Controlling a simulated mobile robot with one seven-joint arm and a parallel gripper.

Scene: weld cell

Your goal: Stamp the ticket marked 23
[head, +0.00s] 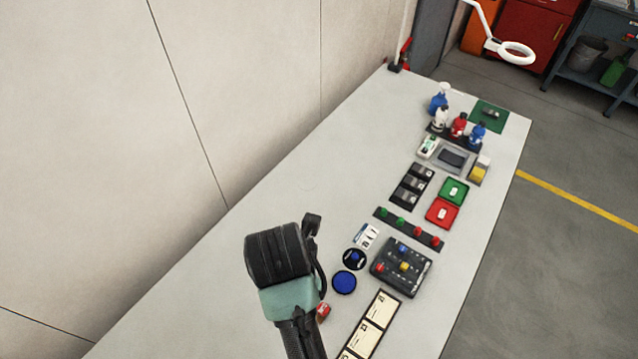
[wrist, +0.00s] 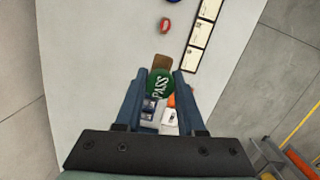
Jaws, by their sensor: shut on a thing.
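My gripper (wrist: 160,80) shows in the wrist view, its two blue fingers on either side of a round green stamp (wrist: 159,84) lettered PASS. It is shut on this stamp. A brown block (wrist: 161,62) shows just beyond the stamp; I cannot tell if they are joined. Cream tickets lie in a row in a dark holder, seen in the wrist view (wrist: 203,33) and at the bottom of the head view (head: 370,338). Their numbers are too small to read. In the head view my arm hides the fingers and the stamp. A blue round pad (head: 344,282) lies on the table.
A small red item (head: 323,311) lies beside my arm; a red item also shows in the wrist view (wrist: 165,24). A black control box (head: 401,268), a strip of buttons (head: 408,230), red (head: 442,214) and green trays (head: 454,191) stand farther along. The table's left side is clear.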

